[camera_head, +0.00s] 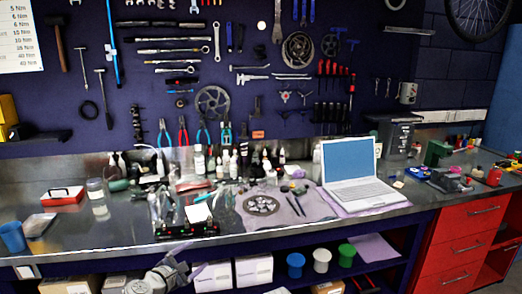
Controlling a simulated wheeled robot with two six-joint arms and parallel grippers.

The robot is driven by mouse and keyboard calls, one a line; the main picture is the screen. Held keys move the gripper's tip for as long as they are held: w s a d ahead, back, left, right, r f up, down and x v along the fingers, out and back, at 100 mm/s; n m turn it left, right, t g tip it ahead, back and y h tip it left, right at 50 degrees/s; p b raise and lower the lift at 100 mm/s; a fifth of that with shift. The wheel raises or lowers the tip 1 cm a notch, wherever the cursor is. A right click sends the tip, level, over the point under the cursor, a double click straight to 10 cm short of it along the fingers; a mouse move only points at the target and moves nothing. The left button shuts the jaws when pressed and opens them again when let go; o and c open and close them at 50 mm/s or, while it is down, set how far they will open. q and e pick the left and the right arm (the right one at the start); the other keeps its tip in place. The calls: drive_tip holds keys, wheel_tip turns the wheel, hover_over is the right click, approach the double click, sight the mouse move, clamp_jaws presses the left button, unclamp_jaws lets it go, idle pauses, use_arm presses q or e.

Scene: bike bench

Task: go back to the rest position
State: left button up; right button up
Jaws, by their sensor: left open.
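My left gripper (190,258) shows at the bottom of the head view, left of centre. It is low, in front of the workbench (330,226) and below its front edge. Its two pale fingers are spread apart, and I see nothing between them. My right gripper is not in view.
A dark tray (186,232) with tools and a white card stands at the bench's front edge, above my left gripper. White boxes (253,271) sit on the shelf just right of it. A laptop (352,178), a cloth with a chainring (262,205) and a blue cup (12,237) are on the bench.

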use_arm(q)
drive_tip(key=s+d+f+m+g+p, duration=0.2)
drive_tip(key=s+d+f+m+g, duration=0.15)
drive_tip(key=d+m, duration=0.35)
drive_tip(key=s+d+f+m+g+p, duration=0.25)
drive_tip(key=s+d+m+g, duration=0.25)
drive_tip(key=d+m, duration=0.25)
drive_tip(key=s+f+m+g+y+p, duration=0.2)
drive_tip(key=s+m+g+y, duration=0.3)
drive_tip(key=s+m, duration=0.7)
drive_tip(key=shift+s+a+g+y, duration=0.15)
drive_tip(key=shift+s+g+y, duration=0.15)
drive_tip(key=shift+y, duration=0.7)
drive_tip(key=shift+w+f, duration=0.1)
clamp_jaws()
drive_tip(key=shift+p, duration=0.3)
